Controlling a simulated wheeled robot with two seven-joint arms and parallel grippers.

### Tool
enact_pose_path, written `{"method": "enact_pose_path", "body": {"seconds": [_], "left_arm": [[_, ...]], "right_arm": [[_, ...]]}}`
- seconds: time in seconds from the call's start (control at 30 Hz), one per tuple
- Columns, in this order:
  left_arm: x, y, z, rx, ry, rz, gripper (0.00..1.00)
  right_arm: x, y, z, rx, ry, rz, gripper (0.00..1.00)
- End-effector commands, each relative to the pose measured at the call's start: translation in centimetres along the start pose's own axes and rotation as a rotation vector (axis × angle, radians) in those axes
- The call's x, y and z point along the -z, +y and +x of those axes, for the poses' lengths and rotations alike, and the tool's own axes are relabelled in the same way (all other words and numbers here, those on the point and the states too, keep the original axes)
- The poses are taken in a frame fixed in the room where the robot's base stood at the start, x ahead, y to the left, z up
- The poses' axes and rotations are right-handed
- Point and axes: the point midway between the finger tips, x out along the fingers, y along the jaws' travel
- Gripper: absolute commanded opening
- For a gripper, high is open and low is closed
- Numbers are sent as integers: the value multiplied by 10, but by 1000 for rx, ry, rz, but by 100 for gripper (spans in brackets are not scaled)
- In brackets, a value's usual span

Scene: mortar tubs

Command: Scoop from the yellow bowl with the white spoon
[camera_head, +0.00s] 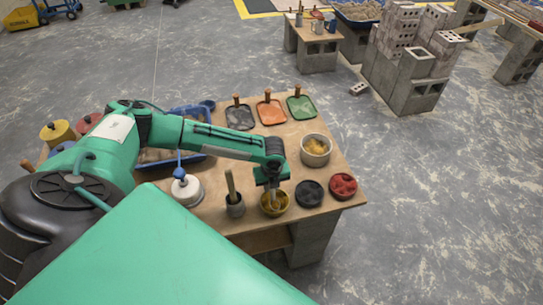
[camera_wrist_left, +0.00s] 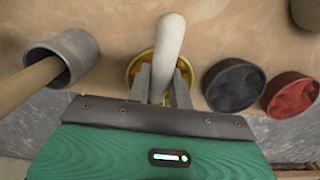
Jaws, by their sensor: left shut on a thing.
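The yellow bowl (camera_head: 284,209) stands near the front edge of the wooden table in the head view, partly covered by my left gripper (camera_head: 271,187). In the left wrist view the yellow bowl (camera_wrist_left: 134,67) lies behind the fingers. My left gripper (camera_wrist_left: 163,80) is shut on the white spoon (camera_wrist_left: 170,42), whose pale, rounded handle sticks up between the fingers. The gripper is directly over the bowl. The spoon's lower end is hidden, so I cannot tell whether it touches the contents. My right gripper is not in view.
A grey cup with a wooden handle (camera_head: 235,208) stands left of the bowl. A black bowl (camera_head: 309,193) and a red bowl (camera_head: 343,186) stand to the right. A pale bowl with yellow contents (camera_head: 316,150) is behind.

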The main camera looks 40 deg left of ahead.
Motion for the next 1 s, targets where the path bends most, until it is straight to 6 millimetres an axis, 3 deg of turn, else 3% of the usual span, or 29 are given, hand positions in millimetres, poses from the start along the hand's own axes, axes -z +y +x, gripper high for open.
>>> {"method": "enact_pose_path", "body": {"seconds": [0.1, 0.6, 1.0], "left_arm": [[-4, 0, 0, 1, 89, -4, 0], [-5, 0, -37, 1, 133, 0, 0], [-6, 0, -43, 0, 148, 0, 0]], "right_arm": [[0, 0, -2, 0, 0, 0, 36], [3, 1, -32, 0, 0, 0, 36], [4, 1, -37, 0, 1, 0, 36]]}}
